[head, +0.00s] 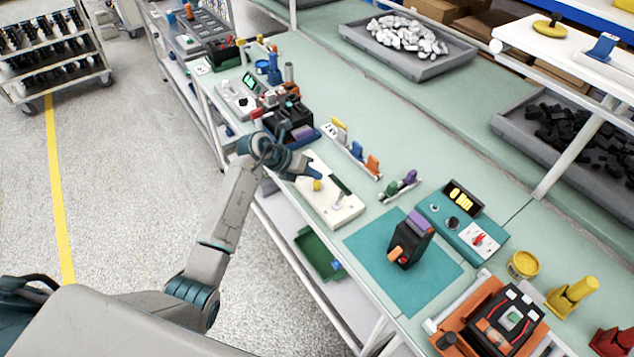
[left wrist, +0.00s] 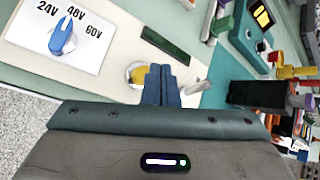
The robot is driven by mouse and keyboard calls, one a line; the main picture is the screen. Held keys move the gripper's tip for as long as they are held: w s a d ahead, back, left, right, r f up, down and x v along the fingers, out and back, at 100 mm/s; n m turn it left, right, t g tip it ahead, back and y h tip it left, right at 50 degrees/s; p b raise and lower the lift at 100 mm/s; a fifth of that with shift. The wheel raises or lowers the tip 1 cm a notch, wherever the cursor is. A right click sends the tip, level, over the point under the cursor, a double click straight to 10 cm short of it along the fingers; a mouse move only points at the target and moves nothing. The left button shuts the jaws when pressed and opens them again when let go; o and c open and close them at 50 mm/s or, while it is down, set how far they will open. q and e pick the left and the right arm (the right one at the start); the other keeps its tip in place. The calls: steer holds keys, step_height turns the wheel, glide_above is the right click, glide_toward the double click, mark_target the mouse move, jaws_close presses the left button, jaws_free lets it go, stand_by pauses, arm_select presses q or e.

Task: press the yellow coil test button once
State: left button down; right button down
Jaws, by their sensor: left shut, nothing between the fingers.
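The yellow coil test button (head: 317,185) is a round knob on a cream panel (head: 345,214) at the table's near edge. In the left wrist view the yellow button (left wrist: 136,74) shows partly behind the fingertips, on the cream panel (left wrist: 112,50). My left gripper (head: 314,174) is shut and empty, its blue fingers reaching to the button. In the left wrist view the gripper (left wrist: 160,72) overlaps the button's right side. I cannot tell whether they touch. My right gripper is not in view.
The panel also carries a blue selector knob (left wrist: 62,38) marked 24V, 48V and 60V, a dark green window (left wrist: 165,45) and a white lever (head: 338,201). A black breaker (head: 409,240) stands on a teal mat (head: 370,250). A teal meter box (head: 462,222) lies beyond.

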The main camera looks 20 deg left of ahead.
mark_target(313, 184)
arm_select(q)
steer(key=shift+f+b, duration=0.35)
steer(key=shift+f, duration=0.1)
steer(key=shift+f+b, duration=0.35)
steer(key=shift+f, duration=0.2)
stand_by(0.7)
stand_by(0.3)
steer(key=shift+r+p, duration=0.65)
steer(key=shift+r, duration=0.35)
step_height(313, 184, up, 5)
steer(key=p, duration=0.3)
steer(key=shift+p, duration=0.35)
